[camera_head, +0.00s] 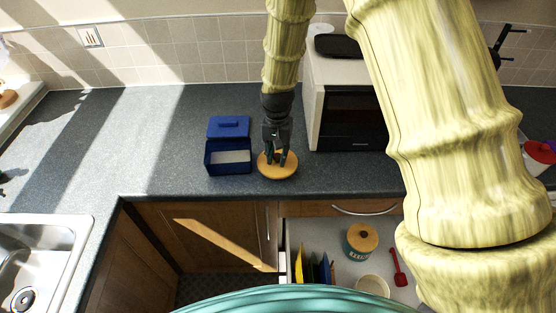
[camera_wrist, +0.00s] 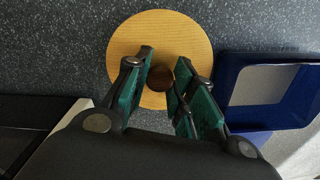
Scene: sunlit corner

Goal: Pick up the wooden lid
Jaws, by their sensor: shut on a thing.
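The wooden lid (camera_head: 266,171) is a round, light-brown disc on the dark counter in the head view. In the wrist view, the wooden lid (camera_wrist: 160,28) shows a darker round knob at its middle. My gripper (camera_head: 277,158) points down over the lid, with its fingers at the knob. In the wrist view, my gripper (camera_wrist: 163,82) has its green-padded fingers on both sides of the knob, shut on it. The lid looks flat on or very close to the counter; I cannot tell whether it is lifted.
A blue box (camera_head: 229,168) with its blue lid (camera_head: 228,126) behind it stands just left. A microwave (camera_head: 350,118) stands to the right. Below the counter, an open drawer (camera_head: 335,240) holds a wooden-lidded canister (camera_head: 361,240), a bowl (camera_head: 372,286) and a red scoop (camera_head: 399,270). A sink (camera_head: 40,260) is at left.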

